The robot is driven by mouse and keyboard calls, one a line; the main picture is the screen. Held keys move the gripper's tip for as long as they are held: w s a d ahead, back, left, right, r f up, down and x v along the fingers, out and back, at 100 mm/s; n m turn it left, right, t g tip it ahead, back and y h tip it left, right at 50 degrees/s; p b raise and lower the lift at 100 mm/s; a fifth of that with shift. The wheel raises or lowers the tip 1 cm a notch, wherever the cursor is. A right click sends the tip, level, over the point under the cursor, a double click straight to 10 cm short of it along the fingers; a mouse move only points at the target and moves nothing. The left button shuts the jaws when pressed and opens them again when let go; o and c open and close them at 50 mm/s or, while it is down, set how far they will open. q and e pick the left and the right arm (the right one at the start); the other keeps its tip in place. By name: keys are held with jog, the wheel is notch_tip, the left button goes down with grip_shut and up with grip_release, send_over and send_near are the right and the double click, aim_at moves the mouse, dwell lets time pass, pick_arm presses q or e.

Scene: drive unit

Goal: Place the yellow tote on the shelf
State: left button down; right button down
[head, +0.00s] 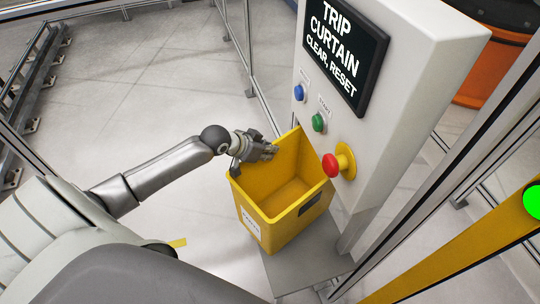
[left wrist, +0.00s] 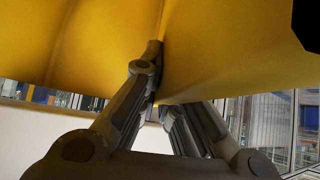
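The yellow tote (head: 253,206) is upright and open at the top, with a white label on one side, and it looks empty. My left gripper (head: 262,152) is at the tote's far left rim. In the left wrist view its fingers (left wrist: 155,85) close together on the yellow wall (left wrist: 225,50), with one fingertip partly hidden behind it. The grey shelf (head: 305,268) shows under and in front of the tote, beside the control panel. I cannot tell whether the tote's bottom touches it. My right gripper is not in view.
The control panel (head: 408,120) stands right behind the tote, with a screen, blue (head: 299,92) and green (head: 319,122) buttons. Its red emergency knob (head: 331,165) is close to the tote's rim. A yellow post (head: 450,258) stands at the right.

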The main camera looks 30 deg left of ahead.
pick_arm(q)
jog(key=f, duration=0.1)
jog(key=f+p, duration=0.1)
jog(key=f, duration=0.1)
jog(key=shift+w+d+f, duration=0.1)
jog(key=shift+w+d, duration=0.05)
jog(key=shift+w, duration=0.25)
jog(key=shift+f, duration=0.1)
jog(key=c, duration=2)
grip_release()
jog(key=shift+f, duration=0.15)
jog(key=shift+c, duration=0.2)
jog(key=o, duration=0.4)
jog(key=shift+s, duration=0.1)
